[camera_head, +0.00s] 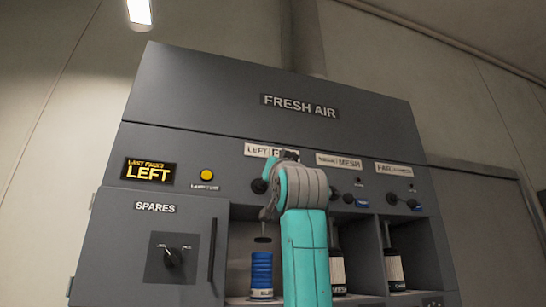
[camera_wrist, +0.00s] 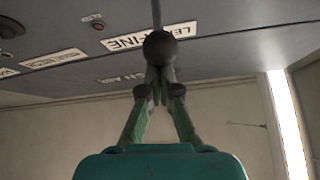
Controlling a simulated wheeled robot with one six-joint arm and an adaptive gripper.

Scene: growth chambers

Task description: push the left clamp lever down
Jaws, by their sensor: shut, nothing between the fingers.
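The left clamp lever shows as a dark round knob (camera_head: 259,186) below the LEFT FINE label (camera_head: 258,150) in the head view, partly covered by my arm. In the wrist view a dark ball-ended lever (camera_wrist: 159,47) stands straight in front of my fingertips, close to the same label (camera_wrist: 150,37). My gripper (camera_wrist: 158,88) is shut and empty, its tips at or just short of the ball. I cannot tell whether they touch. In the head view my arm hides the fingertips.
A blue canister (camera_head: 262,272) stands in the left bay, and black-and-white canisters (camera_head: 337,270) (camera_head: 394,268) stand in the other bays. Neighbouring levers (camera_head: 348,199) (camera_head: 392,199) are to the right. A yellow lamp (camera_head: 207,174) and a display (camera_head: 148,172) reading LEFT are at left.

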